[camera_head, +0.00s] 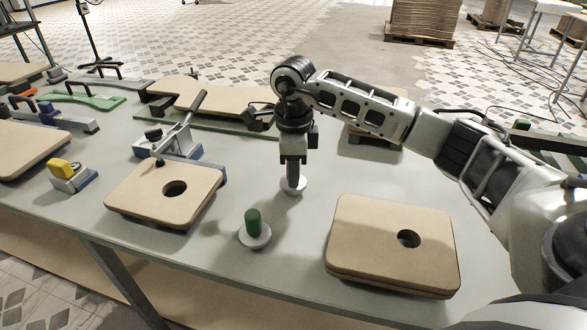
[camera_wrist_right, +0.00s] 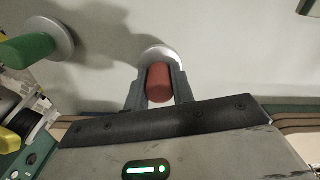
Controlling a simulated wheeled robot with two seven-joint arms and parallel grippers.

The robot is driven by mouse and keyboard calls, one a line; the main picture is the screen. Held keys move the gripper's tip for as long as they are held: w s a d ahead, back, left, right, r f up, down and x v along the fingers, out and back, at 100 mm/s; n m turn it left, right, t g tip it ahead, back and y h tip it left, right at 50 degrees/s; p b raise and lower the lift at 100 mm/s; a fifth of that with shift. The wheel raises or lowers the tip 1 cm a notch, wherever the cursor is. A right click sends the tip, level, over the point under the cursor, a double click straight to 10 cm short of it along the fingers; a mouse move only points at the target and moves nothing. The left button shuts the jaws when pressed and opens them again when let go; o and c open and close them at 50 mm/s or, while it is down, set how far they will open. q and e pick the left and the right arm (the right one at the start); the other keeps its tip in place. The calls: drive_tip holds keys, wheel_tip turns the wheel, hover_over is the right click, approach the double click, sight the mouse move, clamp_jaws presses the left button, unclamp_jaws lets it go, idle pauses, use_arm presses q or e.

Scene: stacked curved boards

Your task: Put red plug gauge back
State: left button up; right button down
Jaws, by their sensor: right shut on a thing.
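My right gripper (camera_head: 293,172) points straight down at the middle of the table. It is shut on the red plug gauge (camera_wrist_right: 159,82), whose red barrel sits between the two fingers in the right wrist view. In the head view the fingers hide the red part, and only its pale round disc (camera_head: 294,187) shows beneath them. I cannot tell whether the disc touches the table. The green plug gauge (camera_head: 253,222) stands upright on its pale disc, in front and to the left of the gripper. It also shows in the right wrist view (camera_wrist_right: 28,48). My left gripper is not in view.
A stack of curved boards with a hole (camera_head: 375,240) lies at the front right. Another holed board (camera_head: 140,195) lies at the left, with a clamp-like fixture (camera_head: 175,146) behind it. A yellow-topped block (camera_head: 72,178) stands farther left. The table (camera_head: 290,240) is clear between the gauges and the stack.

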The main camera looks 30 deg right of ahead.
drive_tip(key=shift+f, duration=0.55)
drive_tip(key=c, duration=1.2)
unclamp_jaws()
drive_tip(key=shift+r, duration=0.1)
wheel_tip(320, 180, up, 12)
drive_tip(key=shift+r+b, duration=0.15)
drive_tip(key=shift+b, duration=0.25)
